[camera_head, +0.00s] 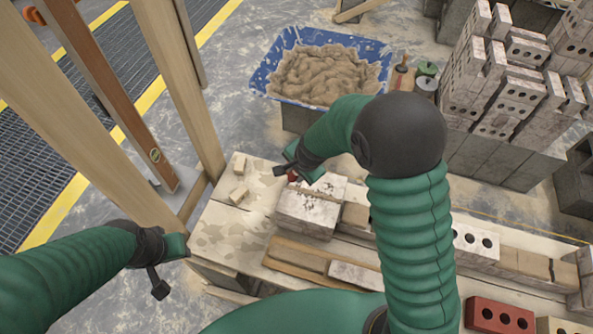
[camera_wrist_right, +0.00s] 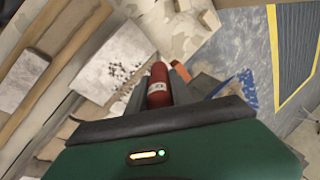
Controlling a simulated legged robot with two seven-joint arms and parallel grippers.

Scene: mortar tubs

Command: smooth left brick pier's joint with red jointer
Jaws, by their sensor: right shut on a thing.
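The red jointer (camera_wrist_right: 158,84) shows its red handle between the dark fingers of my right gripper (camera_wrist_right: 160,95) in the wrist view; its tip is hidden. In the head view my right gripper (camera_head: 297,168) is shut over the upper end of the left brick pier (camera_head: 306,212), with a bit of red below it. The pier's pale, mortar-smeared top also shows in the wrist view (camera_wrist_right: 112,64). I cannot tell whether the jointer touches the joint. My left gripper (camera_head: 165,270) hangs at the lower left, apart from the pier; its fingers are unclear.
A blue tub (camera_head: 262,76) of mortar stands behind the bench (camera_head: 222,228). Small wood blocks (camera_head: 239,177) lie on the bench. Wooden posts (camera_head: 178,85) rise at left. Stacked bricks (camera_head: 495,90) stand at back right; a red brick (camera_head: 499,316) lies at lower right.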

